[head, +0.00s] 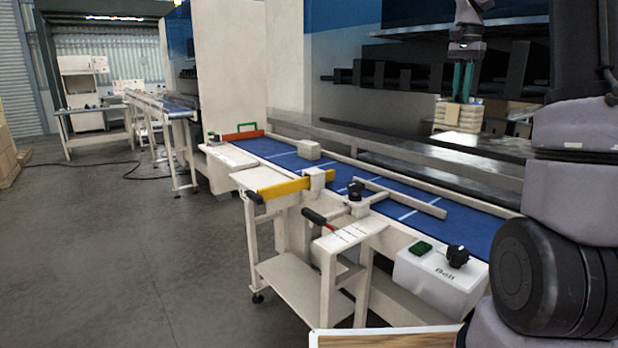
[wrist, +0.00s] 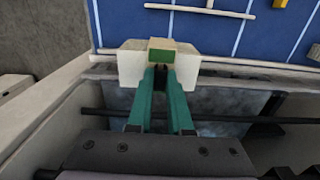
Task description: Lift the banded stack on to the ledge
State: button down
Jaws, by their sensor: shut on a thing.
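My gripper (head: 461,98), with green fingers, is at the upper right in the head view, pointing down. It is shut on the banded stack (head: 442,117), a pale cream block with a tan band around its middle. In the wrist view the stack (wrist: 132,66) sits at the tips of my fingers (wrist: 160,72), with a green patch on its middle. The stack looks held up over a dark, shiny surface behind the belt; the gap beneath is unclear. A long pale ledge (head: 345,139) runs behind the blue belt; I cannot tell if it is the task's ledge.
The blue belt (head: 392,207) carries a small pale block (head: 309,150) and a pale bar (head: 402,198). A yellow bar (head: 285,189) and a control box (head: 437,275) with a black knob stand along its near side. A dark machine opening lies behind my gripper.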

jog(key=s+a, duration=0.7)
jog(key=a, duration=0.2)
dwell(0.5)
jog(key=shift+a, duration=0.1)
jog(key=s+a, duration=0.7)
jog(key=a, duration=0.2)
jog(key=shift+s+a, duration=0.15)
jog(key=shift+s, duration=0.05)
dwell(0.6)
jog(key=shift+s+a, duration=0.9)
jog(key=shift+a, duration=0.25)
jog(key=shift+s+a, duration=0.85)
jog(key=shift+a, duration=0.25)
jog(key=w+a, duration=0.7)
jog(key=w, duration=0.2)
jog(key=shift+w+a, duration=0.2)
jog(key=shift+w, duration=0.05)
jog(key=shift+a, duration=0.1)
jog(key=w+a, duration=0.7)
jog(key=w, duration=0.2)
jog(key=shift+w, duration=0.2)
